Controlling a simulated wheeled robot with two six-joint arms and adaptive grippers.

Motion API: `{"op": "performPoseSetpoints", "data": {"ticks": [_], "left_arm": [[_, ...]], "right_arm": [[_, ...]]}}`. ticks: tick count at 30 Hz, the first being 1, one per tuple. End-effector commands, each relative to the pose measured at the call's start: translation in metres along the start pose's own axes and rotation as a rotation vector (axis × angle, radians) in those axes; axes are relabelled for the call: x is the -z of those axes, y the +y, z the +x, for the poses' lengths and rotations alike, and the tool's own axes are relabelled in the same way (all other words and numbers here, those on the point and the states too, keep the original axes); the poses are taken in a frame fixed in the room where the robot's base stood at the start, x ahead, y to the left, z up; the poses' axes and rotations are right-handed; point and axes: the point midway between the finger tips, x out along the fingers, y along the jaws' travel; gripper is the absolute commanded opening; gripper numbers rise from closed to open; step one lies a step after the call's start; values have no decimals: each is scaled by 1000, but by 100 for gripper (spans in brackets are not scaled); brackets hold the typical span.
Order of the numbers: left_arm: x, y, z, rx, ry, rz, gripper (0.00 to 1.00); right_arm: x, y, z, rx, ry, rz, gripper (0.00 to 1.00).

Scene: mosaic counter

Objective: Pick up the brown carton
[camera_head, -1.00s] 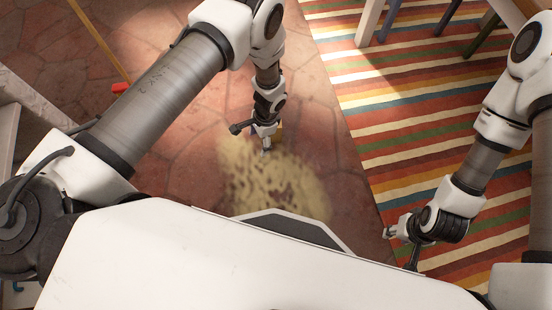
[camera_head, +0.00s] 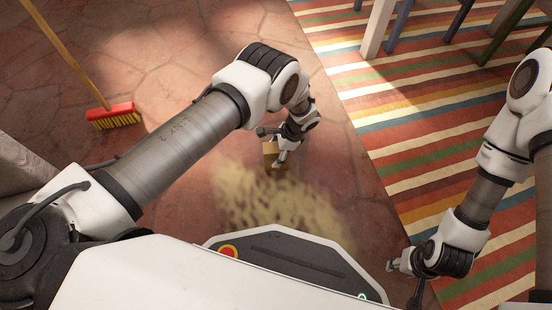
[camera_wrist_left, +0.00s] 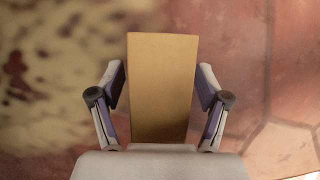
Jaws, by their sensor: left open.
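The brown carton (camera_head: 270,150) stands on the tiled floor in the head view, partly hidden by my left gripper (camera_head: 279,161). In the left wrist view the carton (camera_wrist_left: 162,85) is a plain tan block, upright in the picture, between the two fingers of my left gripper (camera_wrist_left: 163,88). The carton's lower end is hidden by the gripper's body.
A red-headed broom (camera_head: 113,115) stands on the floor at the left. A striped rug (camera_head: 430,130) covers the right side, with furniture legs (camera_head: 377,28) at its far end.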

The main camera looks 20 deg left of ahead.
Motion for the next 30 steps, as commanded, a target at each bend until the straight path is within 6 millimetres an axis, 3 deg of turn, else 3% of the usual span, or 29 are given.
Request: {"op": "performPoseSetpoints", "data": {"ticks": [3, 9, 10, 20, 30], "left_arm": [[0, 0, -2, 1, 0, 0, 76], [0, 0, -2, 0, 0, -1, 5], [0, 0, -2, 0, 0, -1, 0], [-2, 0, -4, 0, 0, -1, 0], [-23, 1, -31, -2, 0, -7, 0]], "right_arm": [[0, 0, -2, 0, 1, 0, 40], [0, 0, -2, 0, 1, 0, 40], [0, 0, -2, 0, 1, 0, 40], [0, 0, -3, 0, 0, 0, 40], [-1, -1, -33, 1, -3, -5, 40]]}}
